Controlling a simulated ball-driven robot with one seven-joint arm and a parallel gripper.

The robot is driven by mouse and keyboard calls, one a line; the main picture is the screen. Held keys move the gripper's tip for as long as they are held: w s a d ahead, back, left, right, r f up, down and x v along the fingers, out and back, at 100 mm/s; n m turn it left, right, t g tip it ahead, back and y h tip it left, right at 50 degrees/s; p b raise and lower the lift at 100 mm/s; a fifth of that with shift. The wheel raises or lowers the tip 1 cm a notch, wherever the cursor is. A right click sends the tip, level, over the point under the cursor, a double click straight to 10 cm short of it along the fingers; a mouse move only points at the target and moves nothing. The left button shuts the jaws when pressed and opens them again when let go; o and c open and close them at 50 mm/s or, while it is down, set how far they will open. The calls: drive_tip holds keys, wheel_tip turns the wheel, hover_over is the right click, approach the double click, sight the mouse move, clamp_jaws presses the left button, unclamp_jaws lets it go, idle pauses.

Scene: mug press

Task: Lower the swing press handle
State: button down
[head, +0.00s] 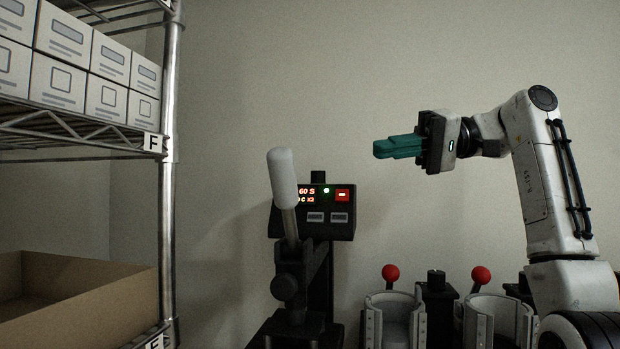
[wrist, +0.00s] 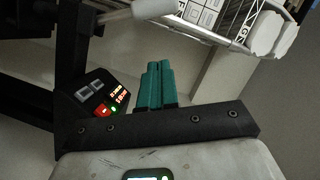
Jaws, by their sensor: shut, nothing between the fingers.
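The swing press handle (head: 283,180) has a white grip on a metal rod and stands nearly upright, leaning slightly left, in the head view. Its rod runs down to the black press (head: 318,265), which has a lit control box. In the wrist view a pale grip (wrist: 155,8) shows at the top edge. My gripper (head: 380,149) has teal fingers, is shut and empty, and points left. It is higher than the handle and to its right, apart from it. The fingers also show in the wrist view (wrist: 158,66), with the control panel (wrist: 102,95) to their left.
A wire shelf (head: 80,125) with white boxes (head: 65,85) and an open cardboard box (head: 80,295) stands at the left. Two mug clamps with red-knobbed levers (head: 391,272) (head: 480,274) stand right of the press. The space between my gripper and the handle looks clear.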

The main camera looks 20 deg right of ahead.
drive_tip(key=shift+w+a, duration=0.1)
drive_tip(key=p, duration=0.2)
hover_over(288, 207)
drive_tip(key=d, duration=0.4)
drive_tip(key=shift+d+f, duration=0.1)
drive_tip(key=shift+f, duration=1.5)
